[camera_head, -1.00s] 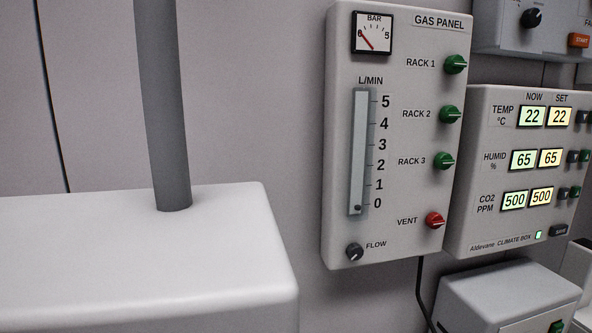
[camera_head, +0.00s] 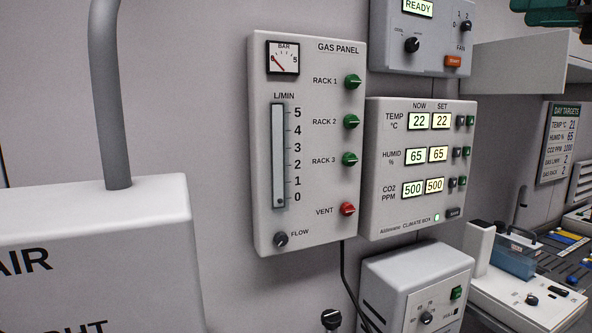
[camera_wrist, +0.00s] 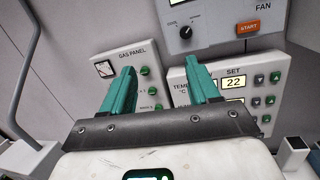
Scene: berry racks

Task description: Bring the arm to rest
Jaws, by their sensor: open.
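My gripper (camera_wrist: 160,64) shows in the wrist view with its two teal fingers spread apart and nothing between them. It is pointed toward the wall with the gas panel (camera_wrist: 125,62) and the climate box (camera_wrist: 255,82), and I see no contact with either. In the head view, teal and dark parts at the top right edge (camera_head: 556,17) look like part of my gripper, mostly cut off by the frame. The rest of the arm is not clearly visible.
The gas panel (camera_head: 262,150), climate box (camera_head: 385,215) and fan unit (camera_head: 385,40) hang on the wall. A grey machine (camera_head: 385,262) stands below them. A white box with a grey pipe (camera_head: 110,100) is at left. A bench with a blue container (camera_head: 515,262) is at right.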

